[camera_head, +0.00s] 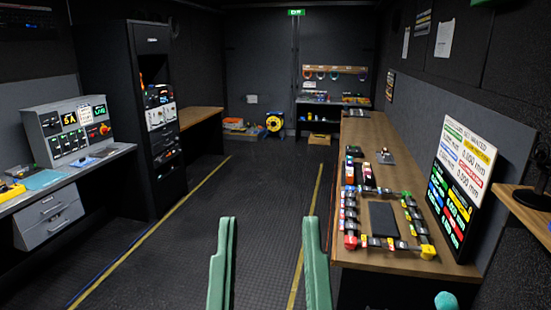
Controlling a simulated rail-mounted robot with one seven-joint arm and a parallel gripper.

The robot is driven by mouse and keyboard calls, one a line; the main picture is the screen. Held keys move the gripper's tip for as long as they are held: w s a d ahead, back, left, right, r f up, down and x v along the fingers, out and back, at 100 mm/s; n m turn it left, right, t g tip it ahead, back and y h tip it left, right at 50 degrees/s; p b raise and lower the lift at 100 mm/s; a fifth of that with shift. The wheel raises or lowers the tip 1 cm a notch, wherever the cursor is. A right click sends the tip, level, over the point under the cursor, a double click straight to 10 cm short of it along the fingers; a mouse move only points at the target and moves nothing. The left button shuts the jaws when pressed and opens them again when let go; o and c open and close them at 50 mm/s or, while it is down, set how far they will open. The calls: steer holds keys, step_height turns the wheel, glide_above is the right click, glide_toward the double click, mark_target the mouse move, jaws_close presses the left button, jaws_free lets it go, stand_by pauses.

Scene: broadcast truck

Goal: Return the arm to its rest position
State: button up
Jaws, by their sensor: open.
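My gripper (269,220) shows at the bottom centre as two green fingers pointing forward. They stand wide apart, with only dark floor seen between them. The gripper is open and holds nothing. It is over the aisle, apart from the right-hand bench and the left console. The rest of my arm is out of view.
The wooden bench (375,150) on the right carries a dark pad (383,219) ringed by small coloured items, and a lit display (462,184). A control console (70,131) and black rack (147,60) stand left. A yellow reel (274,122) is at the back. The aisle floor (255,180) is clear.

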step_height(320, 180, up, 26)
steer(key=p, duration=2.1)
step_height(320, 180, down, 44)
steer(key=b, duration=4.3)
steer(key=shift+w+d+r, duration=0.15)
steer(key=shift+d, duration=0.15)
